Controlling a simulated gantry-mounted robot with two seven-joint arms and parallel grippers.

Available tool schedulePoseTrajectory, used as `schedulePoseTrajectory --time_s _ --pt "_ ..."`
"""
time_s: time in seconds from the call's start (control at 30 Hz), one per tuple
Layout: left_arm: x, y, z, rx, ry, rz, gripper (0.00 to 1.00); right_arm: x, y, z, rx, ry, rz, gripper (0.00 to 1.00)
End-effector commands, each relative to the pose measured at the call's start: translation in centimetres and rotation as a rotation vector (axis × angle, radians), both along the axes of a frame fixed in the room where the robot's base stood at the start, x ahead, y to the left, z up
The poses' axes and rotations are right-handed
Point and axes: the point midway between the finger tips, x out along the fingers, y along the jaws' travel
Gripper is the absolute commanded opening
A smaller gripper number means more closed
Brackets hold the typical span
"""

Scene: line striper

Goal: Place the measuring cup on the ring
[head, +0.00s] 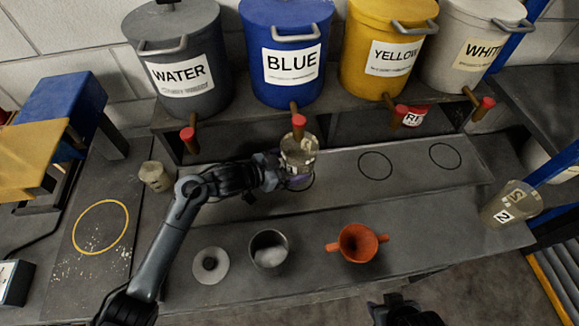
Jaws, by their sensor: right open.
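A clear, greyish measuring cup (300,158) is upright under the red-tipped tap of the blue drum. My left gripper (285,170) is at its side, with the fingers largely hidden by the cup, so I cannot tell if they are closed on it. A dark ring (311,184) shows partly below the cup; I cannot tell if the cup touches the shelf there. Two more dark rings (375,166) and (445,156) lie bare on the shelf to the right. A larger yellow ring (101,227) is on the left bench, empty. My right gripper (402,303) is open and empty at the bottom edge.
Drums marked WATER (180,75), BLUE (290,62), YELLOW (395,57) and WHITE (472,50) stand behind with taps. An orange funnel (358,243), a grey pot (270,250) and a pale disc (210,265) stand in front. Another cup (512,204) leans at right.

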Motion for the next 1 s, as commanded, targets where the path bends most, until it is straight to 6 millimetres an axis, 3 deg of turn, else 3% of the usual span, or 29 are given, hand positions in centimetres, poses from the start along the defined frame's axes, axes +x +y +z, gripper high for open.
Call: schedulePoseTrajectory --time_s 0.13,0.57,0.6,1.0 --pt "-0.1 0.3 -1.4 0.0 0.002 0.001 0.63 0.0 0.1 -0.3 0.004 0.0 -0.002 0.43" --pt "0.0 0.3 -1.9 0.0 0.0 0.001 0.63 0.0 0.1 -0.4 0.005 0.001 -0.003 0.43" --pt "0.0 0.3 -1.8 0.0 0.0 0.001 0.98 0.0 0.1 -0.3 0.004 0.001 -0.003 0.43" --pt "-0.3 0.7 -1.3 0.001 0.0 0.001 1.0 0.0 -0.2 -0.2 -0.007 0.0 0.005 0.43"
